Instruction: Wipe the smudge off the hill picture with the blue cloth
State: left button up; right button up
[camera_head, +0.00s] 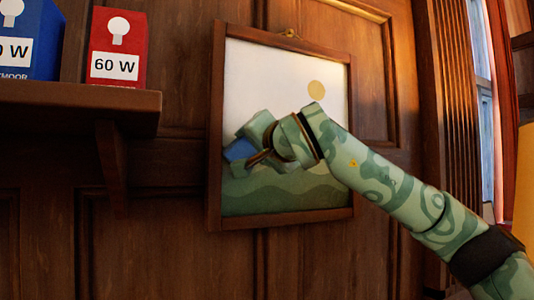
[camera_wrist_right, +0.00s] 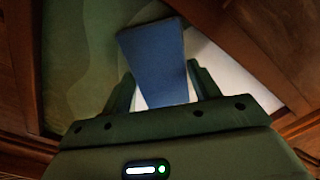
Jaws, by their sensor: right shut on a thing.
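The hill picture (camera_head: 290,198) hangs on the wood-panelled wall in a dark brown frame, with green hills, a pale sky and a yellow sun. My right gripper (camera_head: 246,156) is in front of its left part, shut on the blue cloth (camera_head: 238,151). In the right wrist view the blue cloth (camera_wrist_right: 155,65) sticks out between the two fingers of my right gripper (camera_wrist_right: 165,88), over the picture's green and pale areas. I cannot tell whether the cloth touches the picture. No smudge shows; my gripper and arm hide part of the picture. My left gripper is not in view.
A wooden shelf (camera_head: 75,103) on a bracket juts out left of the picture. A blue box (camera_head: 30,50) and a red box (camera_head: 117,50) marked "60 W" stand on it. A window (camera_head: 482,90) with a red curtain is at the right.

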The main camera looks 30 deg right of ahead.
jog(key=shift+a, duration=0.2)
jog(key=shift+s, duration=0.1)
jog(key=shift+s+f+b, duration=0.1)
jog(key=shift+s+b, duration=0.15)
jog(key=shift+b, duration=0.05)
jog(key=shift+s+a+b, duration=0.1)
jog(key=shift+s+b, duration=0.85)
jog(key=shift+s, duration=1.65)
jog(key=s+b, duration=0.1)
jog(key=s, duration=0.2)
jog(key=shift+a, duration=0.1)
